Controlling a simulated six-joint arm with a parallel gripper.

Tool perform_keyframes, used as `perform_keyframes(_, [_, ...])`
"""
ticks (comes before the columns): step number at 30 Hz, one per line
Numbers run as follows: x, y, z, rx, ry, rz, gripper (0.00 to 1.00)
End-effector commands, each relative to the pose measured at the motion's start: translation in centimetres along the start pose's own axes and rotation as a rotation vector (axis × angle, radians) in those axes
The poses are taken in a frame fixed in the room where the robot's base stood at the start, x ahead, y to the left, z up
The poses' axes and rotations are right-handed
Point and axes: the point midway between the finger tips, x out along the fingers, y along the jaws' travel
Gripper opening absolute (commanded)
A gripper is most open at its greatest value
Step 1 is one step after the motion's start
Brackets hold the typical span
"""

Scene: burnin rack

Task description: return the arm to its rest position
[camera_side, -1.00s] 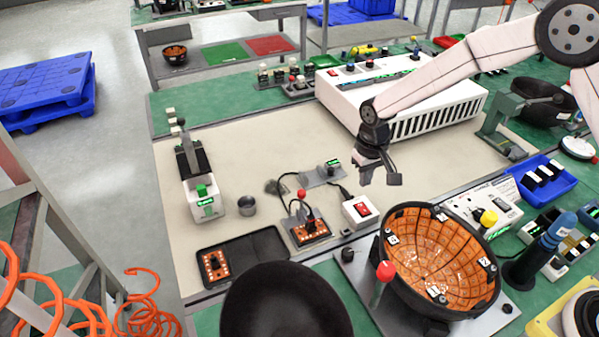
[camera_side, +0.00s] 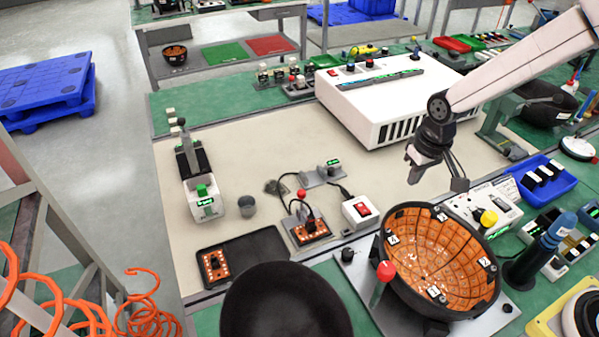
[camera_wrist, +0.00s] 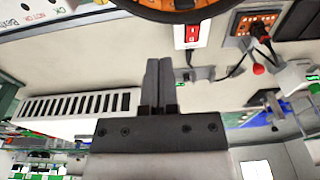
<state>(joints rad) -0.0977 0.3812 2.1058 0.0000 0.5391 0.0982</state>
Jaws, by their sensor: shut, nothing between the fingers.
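My gripper (camera_side: 433,178) hangs in the air in the side view, above the right part of the beige mat, between the white vented box and the orange-lined bowl. In the wrist view, my gripper (camera_wrist: 159,62) shows its two fingers side by side, shut with nothing between them. It touches nothing that I can see. My arm reaches in from the upper right of the side view.
The white vented box (camera_side: 365,108) stands behind my gripper. The orange-lined bowl (camera_side: 440,262) is in front, beside a red-knobbed lever (camera_side: 386,271). A red-switch box (camera_side: 361,211) and a blue bin (camera_side: 541,179) are near. The mat's middle (camera_side: 270,150) is clear.

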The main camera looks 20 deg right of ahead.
Motion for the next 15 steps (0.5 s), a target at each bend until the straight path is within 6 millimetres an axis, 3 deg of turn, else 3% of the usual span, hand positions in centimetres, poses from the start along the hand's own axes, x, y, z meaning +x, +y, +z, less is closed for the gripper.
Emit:
perform_keyframes(9, [-2.7, 2.8, 6.9, 0.001, 0.076, 0.005, 0.0])
perform_keyframes(15, [-3.3, 3.6, 9.9, 0.0, 0.108, 0.009, 0.0])
